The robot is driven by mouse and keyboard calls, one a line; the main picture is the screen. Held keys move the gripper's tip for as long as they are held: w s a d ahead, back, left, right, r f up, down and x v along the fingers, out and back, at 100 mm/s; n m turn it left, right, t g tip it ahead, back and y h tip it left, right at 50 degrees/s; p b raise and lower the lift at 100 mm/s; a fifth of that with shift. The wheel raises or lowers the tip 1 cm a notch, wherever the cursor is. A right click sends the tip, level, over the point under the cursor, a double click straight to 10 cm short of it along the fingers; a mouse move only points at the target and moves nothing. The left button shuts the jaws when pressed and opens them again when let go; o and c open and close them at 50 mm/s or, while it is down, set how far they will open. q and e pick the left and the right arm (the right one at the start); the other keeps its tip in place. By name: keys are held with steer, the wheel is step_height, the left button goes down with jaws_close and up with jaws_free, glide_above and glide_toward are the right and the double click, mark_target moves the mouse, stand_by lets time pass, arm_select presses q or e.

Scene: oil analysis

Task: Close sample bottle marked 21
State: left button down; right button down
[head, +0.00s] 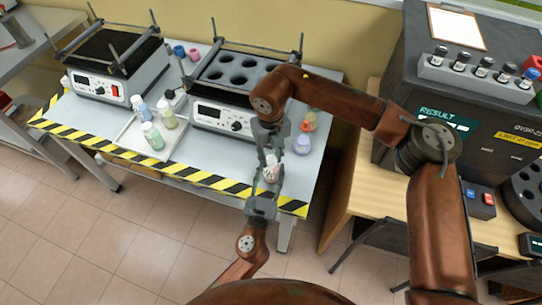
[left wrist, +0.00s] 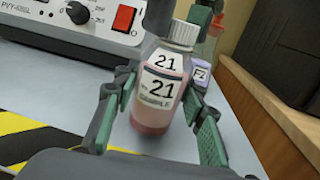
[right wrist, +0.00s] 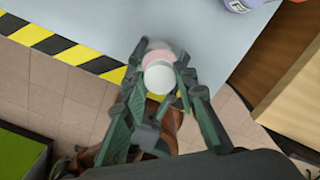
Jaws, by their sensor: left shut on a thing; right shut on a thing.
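The sample bottle marked 21 (head: 271,174) stands near the front right edge of the left bench. In the left wrist view the bottle (left wrist: 158,92) is upright, clear, with pink liquid and a white label reading 21. My left gripper (head: 264,192) is shut on its body from the front. My right gripper (head: 269,151) comes down from above, at the bottle's top. In the right wrist view its fingers are shut around a round white cap (right wrist: 160,77), with pink just behind it. I cannot tell whether the cap is seated on the neck.
A purple-labelled bottle (head: 302,142) and an orange-green flask (head: 310,120) stand just behind. A heater block (head: 205,115) is behind left, and a white tray (head: 127,138) with several bottles is farther left. The wooden table (head: 345,190) with the dark analyser is to the right.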

steer(key=c, duration=1.5)
jaws_free()
steer(key=shift+c, duration=0.2)
steer(key=shift+r, duration=2.25)
steer(key=shift+c, duration=0.4)
steer(key=n, duration=0.1)
steer(key=r+n, duration=0.1)
steer(key=n, duration=0.2)
steer(key=shift+r+n, duration=0.3)
steer(key=shift+r, duration=0.05)
steer(key=n, duration=0.1)
steer(key=r+n, duration=0.1)
steer(key=n, duration=0.3)
steer(key=shift+r, duration=0.4)
